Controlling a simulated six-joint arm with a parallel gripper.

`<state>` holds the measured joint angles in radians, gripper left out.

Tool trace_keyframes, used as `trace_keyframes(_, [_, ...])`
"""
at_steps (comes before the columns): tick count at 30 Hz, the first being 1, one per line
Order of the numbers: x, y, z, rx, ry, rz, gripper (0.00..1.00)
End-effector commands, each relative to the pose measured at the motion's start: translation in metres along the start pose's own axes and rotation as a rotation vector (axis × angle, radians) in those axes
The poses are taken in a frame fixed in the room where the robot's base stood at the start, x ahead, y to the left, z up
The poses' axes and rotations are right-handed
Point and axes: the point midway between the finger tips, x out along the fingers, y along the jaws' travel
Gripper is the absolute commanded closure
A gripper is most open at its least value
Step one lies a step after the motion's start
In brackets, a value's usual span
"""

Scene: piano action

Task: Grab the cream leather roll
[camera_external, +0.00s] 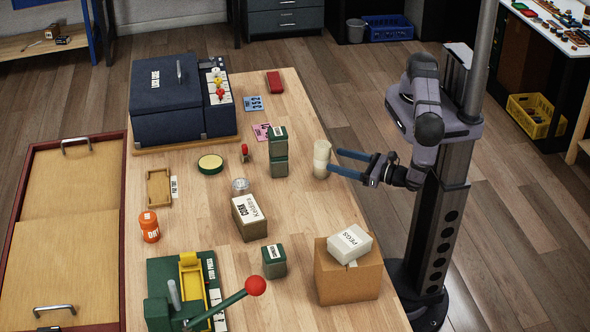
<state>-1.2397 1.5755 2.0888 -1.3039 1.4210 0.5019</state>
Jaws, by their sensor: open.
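A cream roll (321,159) stands upright near the right edge of the wooden table. It looks like the cream leather roll. My gripper (343,163) reaches in from the right, low over the table edge. Its two blue fingers are apart, and their tips are at the roll's right side. I cannot tell whether the fingers touch the roll or reach around it.
Stacked green boxes (278,155) stand left of the roll. A cardboard box (347,281) with a white PEGS box (350,244) on it is at the front right. A labelled brown box (249,218) and a red-knobbed lever (255,286) stand further left. The wooden tabletop (310,215) is clear just in front of the roll.

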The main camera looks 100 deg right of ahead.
Motion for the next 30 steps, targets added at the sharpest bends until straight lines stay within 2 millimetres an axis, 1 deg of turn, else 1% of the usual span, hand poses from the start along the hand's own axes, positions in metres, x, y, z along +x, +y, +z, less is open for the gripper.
trace_keyframes(9, [0.029,0.002,-0.001,0.0,0.001,-0.006,0.35])
trace_keyframes(15, [0.043,0.003,-0.001,0.0,0.001,-0.004,0.35])
trace_keyframes(19, [0.046,0.003,-0.001,0.0,0.001,0.0,0.35])
trace_keyframes(26, [0.047,0.004,-0.001,0.0,0.001,0.001,0.35])
trace_keyframes(27, [0.047,0.004,-0.001,0.0,0.001,0.001,0.37])
trace_keyframes(29, [0.047,0.004,-0.001,0.0,0.001,0.0,0.52])
trace_keyframes(30, [0.047,0.004,-0.001,0.0,0.001,0.0,0.61])
